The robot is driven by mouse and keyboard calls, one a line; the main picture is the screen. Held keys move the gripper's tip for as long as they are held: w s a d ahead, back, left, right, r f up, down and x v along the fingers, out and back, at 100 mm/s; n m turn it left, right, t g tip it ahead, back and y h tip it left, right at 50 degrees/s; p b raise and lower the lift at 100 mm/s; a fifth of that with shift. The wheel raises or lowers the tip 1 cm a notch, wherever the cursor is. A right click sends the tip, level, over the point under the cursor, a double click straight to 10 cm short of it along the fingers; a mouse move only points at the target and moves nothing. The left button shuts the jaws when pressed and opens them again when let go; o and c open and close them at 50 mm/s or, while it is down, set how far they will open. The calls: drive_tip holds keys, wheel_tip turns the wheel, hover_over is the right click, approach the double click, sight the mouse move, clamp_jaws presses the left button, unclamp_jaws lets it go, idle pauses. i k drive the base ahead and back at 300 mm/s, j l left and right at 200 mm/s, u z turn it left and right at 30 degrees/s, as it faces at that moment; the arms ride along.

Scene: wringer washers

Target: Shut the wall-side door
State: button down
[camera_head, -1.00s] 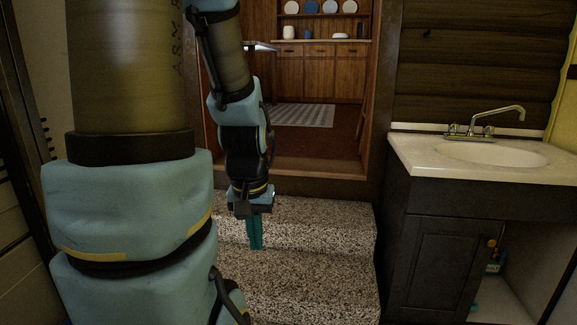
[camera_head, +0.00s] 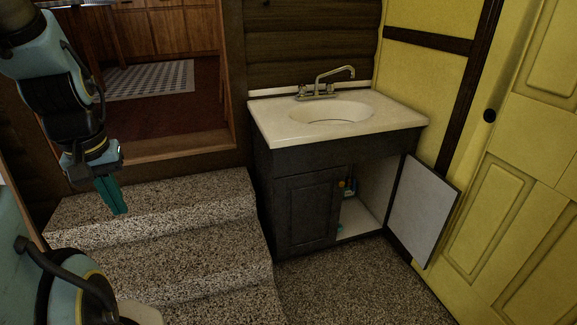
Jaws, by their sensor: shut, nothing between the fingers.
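The vanity cabinet (camera_head: 265,195) stands under a white sink top against the back wall. Its right door (camera_head: 423,210), on the side of the yellow wall, stands wide open with its pale inner face showing. The cabinet's left door (camera_head: 305,212) is shut. My gripper (camera_head: 116,208) hangs with its teal fingers shut and empty, above the speckled steps, well to the left of the cabinet and apart from both doors.
Speckled steps (camera_head: 160,205) rise at left to a doorway. A yellow panelled door (camera_head: 520,190) with a dark knob stands at right, close to the open cabinet door. Small items (camera_head: 348,188) sit inside the cabinet. Speckled floor (camera_head: 350,285) in front is clear.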

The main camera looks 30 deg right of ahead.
sight(424, 203)
drive_tip(key=l+z, duration=0.25)
drive_tip(key=l, duration=1.9)
